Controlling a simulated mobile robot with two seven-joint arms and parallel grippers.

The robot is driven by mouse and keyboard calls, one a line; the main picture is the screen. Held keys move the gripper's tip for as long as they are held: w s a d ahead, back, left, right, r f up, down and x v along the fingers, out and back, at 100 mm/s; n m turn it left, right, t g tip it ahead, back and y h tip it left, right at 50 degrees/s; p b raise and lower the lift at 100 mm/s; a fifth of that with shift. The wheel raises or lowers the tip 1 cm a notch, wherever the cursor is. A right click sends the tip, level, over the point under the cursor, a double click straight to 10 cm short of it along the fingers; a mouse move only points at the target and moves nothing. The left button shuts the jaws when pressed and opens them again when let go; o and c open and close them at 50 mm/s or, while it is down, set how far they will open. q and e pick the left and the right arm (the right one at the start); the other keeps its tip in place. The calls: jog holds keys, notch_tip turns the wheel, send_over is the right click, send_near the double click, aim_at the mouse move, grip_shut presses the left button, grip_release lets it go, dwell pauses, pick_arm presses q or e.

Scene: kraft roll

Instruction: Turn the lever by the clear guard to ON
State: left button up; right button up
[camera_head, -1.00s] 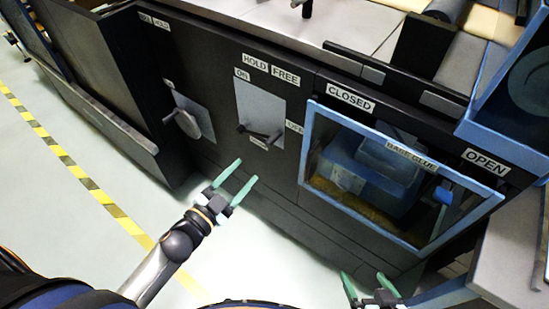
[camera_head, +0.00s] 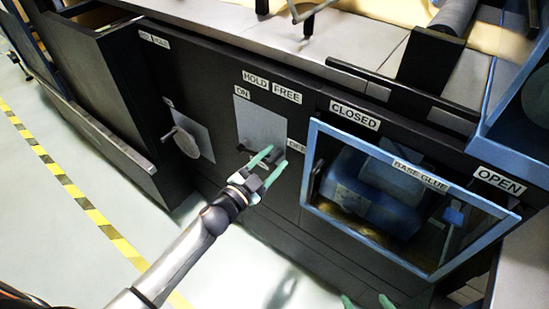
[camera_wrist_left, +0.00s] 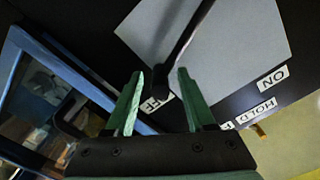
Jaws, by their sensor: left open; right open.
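The dark lever (camera_wrist_left: 187,42) is on a light grey plate (camera_head: 259,122) just left of the blue-framed clear guard (camera_head: 312,160). In the left wrist view its free end points toward the OFF label (camera_wrist_left: 152,105), away from the ON label (camera_wrist_left: 272,77).
The guard covers a blue box (camera_head: 375,185) and carries a BASE GLUE label (camera_head: 420,175). CLOSED and OPEN labels sit above it. The floor in front is clear, with a yellow-black stripe (camera_head: 95,212).

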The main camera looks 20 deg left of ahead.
pick_arm(q)
jog(key=shift+w+d, duration=0.15)
jog(key=shift+w, duration=0.3)
grip_shut()
dwell(1.2)
